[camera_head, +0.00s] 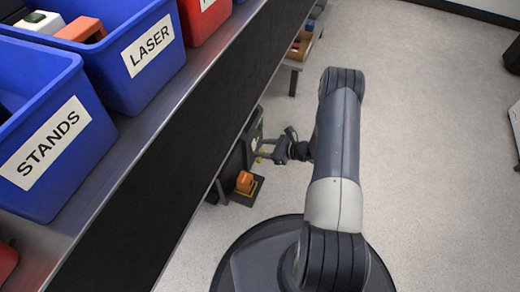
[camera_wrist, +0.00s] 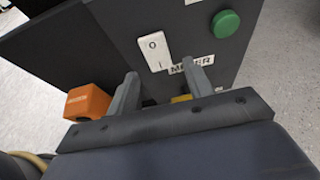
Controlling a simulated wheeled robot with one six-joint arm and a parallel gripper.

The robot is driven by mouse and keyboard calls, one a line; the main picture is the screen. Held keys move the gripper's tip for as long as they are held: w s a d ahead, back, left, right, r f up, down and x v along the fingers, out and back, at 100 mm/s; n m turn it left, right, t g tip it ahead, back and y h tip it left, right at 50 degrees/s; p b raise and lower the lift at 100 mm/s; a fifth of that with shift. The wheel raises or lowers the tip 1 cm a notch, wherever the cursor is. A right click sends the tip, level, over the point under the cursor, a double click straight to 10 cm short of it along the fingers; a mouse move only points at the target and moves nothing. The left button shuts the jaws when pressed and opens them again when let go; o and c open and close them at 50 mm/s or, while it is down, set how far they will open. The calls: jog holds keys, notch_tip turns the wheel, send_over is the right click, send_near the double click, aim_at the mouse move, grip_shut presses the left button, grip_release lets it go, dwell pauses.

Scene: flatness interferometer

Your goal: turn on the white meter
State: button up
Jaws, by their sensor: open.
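In the wrist view, a dark upright panel carries a white rocker switch (camera_wrist: 154,51) marked 0 and I. A label (camera_wrist: 192,64) reading like "METER", partly hidden by my finger, is below and right of it. My gripper (camera_wrist: 165,82) is open and empty, its two grey fingers pointing at the panel just below the switch. I cannot tell whether the fingertips touch the panel. In the head view, my gripper (camera_head: 264,156) is beside the dark equipment under the bench. The switch cannot be made out there.
A green round button (camera_wrist: 226,23) is on the panel, right of the switch. An orange block (camera_wrist: 87,102) is left of my fingers; it also shows in the head view (camera_head: 245,181). Blue bins (camera_head: 50,135) stand on the bench. The floor (camera_head: 430,150) at right is clear.

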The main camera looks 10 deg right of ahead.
jog(key=shift+x, duration=1.1)
jog(key=c, duration=1)
jog(key=f+y+b, duration=0.1)
jog(key=b, duration=0.2)
jog(key=shift+t+b, duration=0.3)
jog(key=shift+t+y+b, duration=0.5)
jog(key=shift+y+b, duration=0.1)
jog(key=shift+b, duration=0.55)
jog(key=shift+r, duration=0.15)
jog(key=o, duration=1)
